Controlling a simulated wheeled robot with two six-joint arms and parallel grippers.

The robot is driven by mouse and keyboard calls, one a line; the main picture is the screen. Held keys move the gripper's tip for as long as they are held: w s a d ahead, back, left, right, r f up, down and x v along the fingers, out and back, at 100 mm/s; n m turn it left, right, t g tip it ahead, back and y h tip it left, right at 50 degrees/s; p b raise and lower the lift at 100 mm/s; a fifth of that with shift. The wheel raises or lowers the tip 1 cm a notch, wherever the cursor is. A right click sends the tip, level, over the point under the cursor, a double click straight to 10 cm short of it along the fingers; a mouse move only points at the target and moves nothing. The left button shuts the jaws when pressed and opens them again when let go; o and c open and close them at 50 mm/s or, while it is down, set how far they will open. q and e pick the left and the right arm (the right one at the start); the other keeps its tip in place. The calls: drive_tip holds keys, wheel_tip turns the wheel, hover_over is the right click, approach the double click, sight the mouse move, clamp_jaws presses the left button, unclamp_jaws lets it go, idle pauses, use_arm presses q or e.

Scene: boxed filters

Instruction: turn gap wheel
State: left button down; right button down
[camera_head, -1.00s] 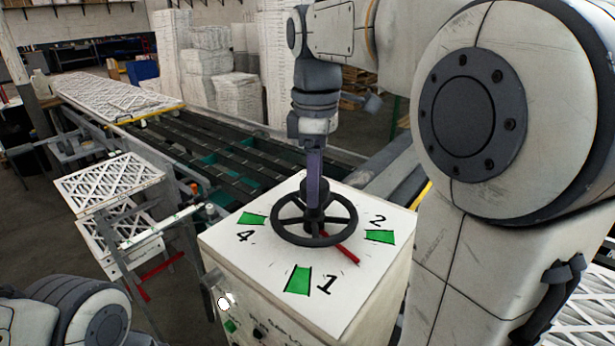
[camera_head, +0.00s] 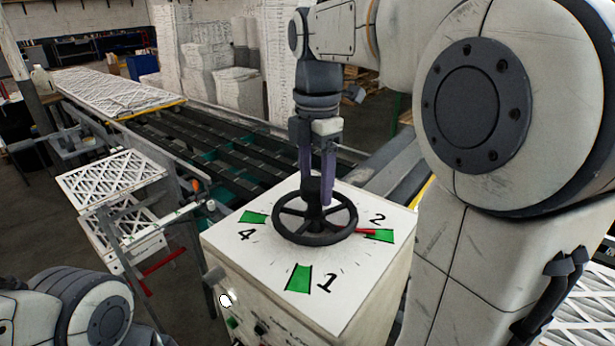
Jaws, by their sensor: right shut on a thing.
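The black gap wheel (camera_head: 348,229) lies flat on top of a white box (camera_head: 335,296). The box top has green marks, with the numbers 1, 2 and 4 showing. The red pointer (camera_head: 366,231) sticks out from under the wheel to the right and reaches the green mark (camera_head: 380,236) by the 2. My right gripper (camera_head: 317,196) points down from above, its two fingers shut on the wheel's central hub. My left gripper is not in view; only part of my left arm shows at the lower left.
A roller conveyor (camera_head: 190,142) runs behind the box, with white filter panels (camera_head: 115,92) at its far end. A stand with lattice filters (camera_head: 115,182) is at the left. Stacked white filters (camera_head: 237,95) stand at the back.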

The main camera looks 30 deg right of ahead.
idle(0.5)
drive_tip(key=shift+c, duration=0.5)
unclamp_jaws()
drive_tip(key=shift+r, duration=0.5)
wheel_tip(320, 180, up, 10)
drive_tip(key=shift+f+b, duration=0.25)
drive_tip(key=shift+b, duration=0.1)
